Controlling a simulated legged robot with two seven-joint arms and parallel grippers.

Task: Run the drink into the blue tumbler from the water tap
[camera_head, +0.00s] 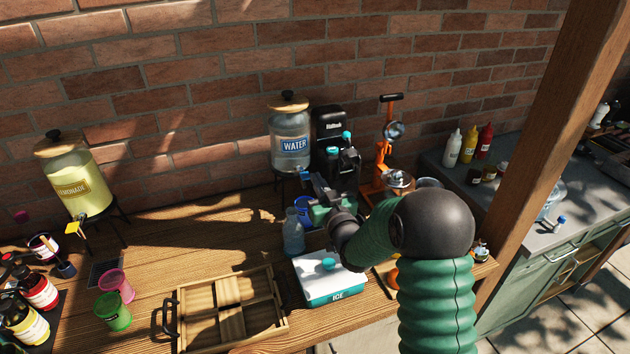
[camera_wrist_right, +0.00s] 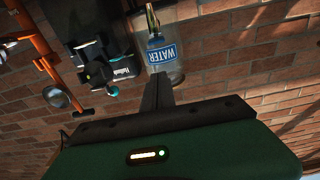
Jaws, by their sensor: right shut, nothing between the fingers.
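The water dispenser (camera_head: 291,145), a glass jar with a blue WATER label and a wooden lid, stands against the brick wall; it also shows upside down in the right wrist view (camera_wrist_right: 163,58). Its tap (camera_head: 303,174), with a bit of blue, is low on the front and partly hidden by my right gripper. The blue tumbler (camera_head: 302,207) stands below the tap, partly covered by my gripper and a pale blue bottle. I cannot see inside it. My right gripper (camera_head: 312,184) is shut and empty at the tap; whether it touches is unclear. Its closed fingers show in the wrist view (camera_wrist_right: 158,92). My left gripper is out of view.
The pale blue bottle (camera_head: 293,234) and the ICE box (camera_head: 330,279) stand in front. A black machine (camera_head: 333,135) and an orange press (camera_head: 383,160) are right of the dispenser. A wooden crate (camera_head: 190,312), pink and green cups and the lemonade dispenser (camera_head: 78,178) are left.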

